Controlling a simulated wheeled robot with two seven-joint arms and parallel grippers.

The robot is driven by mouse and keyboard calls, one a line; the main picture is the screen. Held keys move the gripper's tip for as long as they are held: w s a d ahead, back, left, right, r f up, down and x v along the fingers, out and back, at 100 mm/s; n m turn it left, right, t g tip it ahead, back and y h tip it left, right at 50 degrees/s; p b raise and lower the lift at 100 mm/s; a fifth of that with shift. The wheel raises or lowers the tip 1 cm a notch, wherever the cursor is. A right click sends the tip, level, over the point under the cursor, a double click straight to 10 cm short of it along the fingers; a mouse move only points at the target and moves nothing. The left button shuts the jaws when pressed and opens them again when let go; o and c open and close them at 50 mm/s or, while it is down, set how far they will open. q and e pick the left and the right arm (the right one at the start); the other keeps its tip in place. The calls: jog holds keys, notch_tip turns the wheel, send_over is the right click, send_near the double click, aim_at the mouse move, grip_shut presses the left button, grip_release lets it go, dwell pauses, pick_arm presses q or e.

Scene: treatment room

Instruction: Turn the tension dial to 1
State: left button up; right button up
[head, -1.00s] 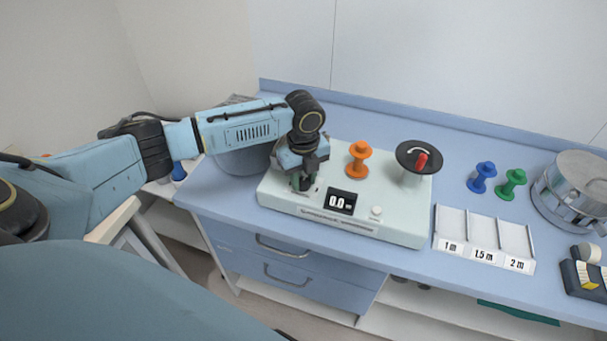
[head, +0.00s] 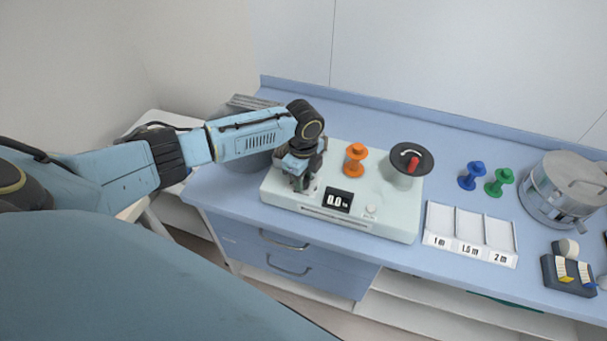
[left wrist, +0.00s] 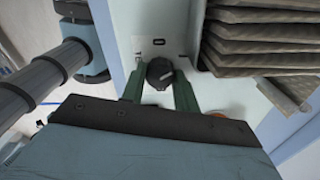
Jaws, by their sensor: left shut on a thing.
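The tension dial (left wrist: 159,72) is a dark knob with a pale mark, on the left end of the pale device (head: 388,222). In the left wrist view it lies between the two green fingers of my left gripper (left wrist: 160,88). In the head view my left gripper (head: 301,183) points down over the device's left end and hides the dial. It is shut on the dial. The device's display (head: 338,200) reads 0.0. My right gripper is not in view.
An orange spool (head: 355,160) and a black crank disc with a red handle (head: 411,158) stand on the device. Blue (head: 472,176) and green (head: 499,182) spools, a labelled tray (head: 470,236) and a metal drum (head: 563,190) stand to the right.

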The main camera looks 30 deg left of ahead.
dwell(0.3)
pick_arm(q)
jog(key=o, duration=1)
notch_tip(320, 180, up, 14)
jog(key=shift+f+b, duration=0.25)
jog(key=shift+b, duration=0.05)
